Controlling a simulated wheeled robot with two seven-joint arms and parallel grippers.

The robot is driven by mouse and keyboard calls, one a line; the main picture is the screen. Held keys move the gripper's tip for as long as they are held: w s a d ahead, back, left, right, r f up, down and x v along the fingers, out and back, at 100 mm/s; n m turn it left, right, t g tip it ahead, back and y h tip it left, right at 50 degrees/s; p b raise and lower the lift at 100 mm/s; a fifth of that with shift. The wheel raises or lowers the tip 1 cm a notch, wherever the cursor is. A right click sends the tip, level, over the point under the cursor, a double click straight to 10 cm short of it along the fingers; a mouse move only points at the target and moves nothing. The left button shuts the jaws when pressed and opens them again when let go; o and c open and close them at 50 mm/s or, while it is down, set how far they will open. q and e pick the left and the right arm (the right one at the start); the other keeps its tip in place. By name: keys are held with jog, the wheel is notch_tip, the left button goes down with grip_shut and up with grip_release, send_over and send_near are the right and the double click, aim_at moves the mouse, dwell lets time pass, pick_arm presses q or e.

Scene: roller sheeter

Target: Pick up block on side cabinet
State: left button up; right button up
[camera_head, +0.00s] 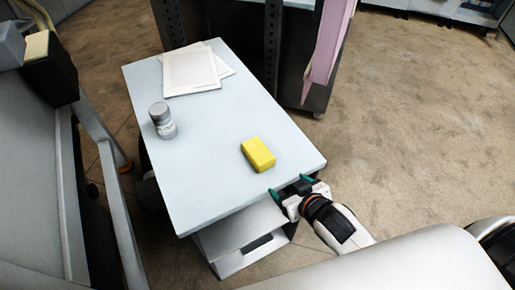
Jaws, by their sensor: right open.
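A yellow block (258,154) lies on the light blue-white top of the side cabinet (215,185), toward its right front part. My right gripper (291,188) comes in from the lower right and is at the cabinet's front right edge. Its teal-tipped fingers are apart, with nothing between them. The gripper is a short way to the lower right of the block and does not touch it. My left gripper does not show in this view.
A grey capped jar (162,121) stands on the cabinet's left side. White sheets (193,70) lie at its back. A dark rack (287,45) with a pink hanging cloth (328,45) stands behind. A grey machine (35,170) is at left. Brown floor is free at right.

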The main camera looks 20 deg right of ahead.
aim_at(258, 158)
jog(key=w+r+t+y, duration=0.1)
jog(key=w+a+r+t, duration=0.1)
jog(key=w+r, duration=0.1)
jog(key=shift+a+n+y, duration=0.2)
jog(key=shift+n+y, duration=0.2)
jog(key=p+x, duration=0.1)
jog(key=x, duration=0.5)
jog(key=shift+w+a+p, duration=0.2)
jog(key=shift+w+p, duration=0.1)
jog(key=shift+p, duration=0.1)
jog(key=p+x, duration=0.1)
jog(key=x, duration=0.3)
jog(key=shift+w+a+r, duration=0.1)
jog(key=shift+w+r, duration=0.05)
jog(key=shift+w, duration=0.1)
jog(key=shift+w+a+f+p, duration=0.1)
jog(key=shift+w+f+p, duration=0.1)
jog(key=shift+w+p, duration=0.15)
jog(key=shift+s, duration=0.1)
jog(key=shift+r, duration=0.1)
jog(key=c, duration=1.2)
